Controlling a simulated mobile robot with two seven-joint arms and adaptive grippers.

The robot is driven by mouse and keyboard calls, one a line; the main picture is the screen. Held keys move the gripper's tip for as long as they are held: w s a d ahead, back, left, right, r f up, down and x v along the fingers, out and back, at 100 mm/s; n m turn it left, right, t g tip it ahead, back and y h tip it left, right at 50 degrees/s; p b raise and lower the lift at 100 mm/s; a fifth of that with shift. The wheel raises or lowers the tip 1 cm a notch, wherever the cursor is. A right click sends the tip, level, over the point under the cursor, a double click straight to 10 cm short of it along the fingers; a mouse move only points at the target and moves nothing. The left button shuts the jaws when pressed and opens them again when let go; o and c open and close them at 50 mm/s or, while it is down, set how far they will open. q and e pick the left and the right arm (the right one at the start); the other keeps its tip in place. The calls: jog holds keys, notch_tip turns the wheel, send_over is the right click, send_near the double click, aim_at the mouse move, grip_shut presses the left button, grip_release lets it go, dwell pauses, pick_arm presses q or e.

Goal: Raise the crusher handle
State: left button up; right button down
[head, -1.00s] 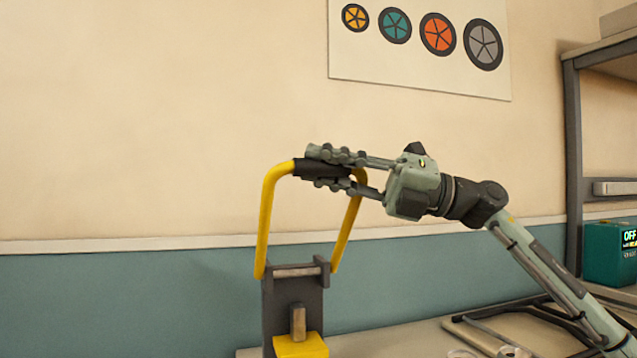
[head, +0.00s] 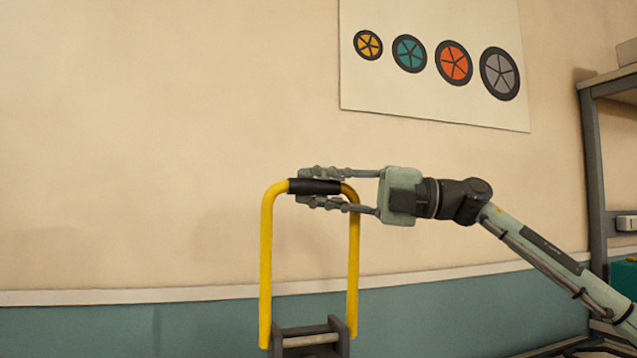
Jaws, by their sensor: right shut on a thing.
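The crusher handle (head: 266,262) is a yellow U-shaped bar with a black grip (head: 314,187) across its top. It stands nearly upright above the dark crusher frame (head: 312,338), whose lower part is cut off by the bottom edge of the picture. My right gripper (head: 318,187) comes from the right and is shut on the black grip, one finger above it and one below. My left gripper does not show.
A cream wall with a teal lower band stands behind the crusher. A poster (head: 430,95) with wheel pictures hangs on it. A shelf rack (head: 592,175) and a teal box (head: 623,278) are at the right edge. The space left of the handle is clear.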

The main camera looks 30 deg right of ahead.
jog(key=w, duration=0.1)
jog(key=w+d+m, duration=0.1)
jog(key=shift+w+r+h, duration=0.15)
jog(key=shift+w+h, duration=0.15)
jog(key=shift+w, duration=0.05)
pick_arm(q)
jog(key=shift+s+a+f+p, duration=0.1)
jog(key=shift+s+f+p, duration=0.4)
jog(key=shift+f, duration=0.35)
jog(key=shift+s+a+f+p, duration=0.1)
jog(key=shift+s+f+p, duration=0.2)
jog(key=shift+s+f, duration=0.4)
pick_arm(e)
jog(key=shift+w+d+m+h, duration=0.2)
jog(key=shift+w+m, duration=0.2)
jog(key=shift+w, duration=0.2)
jog(key=shift+w+d+m+h, duration=0.1)
jog(key=shift+w+d+m, duration=0.1)
jog(key=shift+w+m, duration=0.3)
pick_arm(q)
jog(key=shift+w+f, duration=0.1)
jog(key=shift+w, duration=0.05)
pick_arm(e)
jog(key=shift+w, duration=0.15)
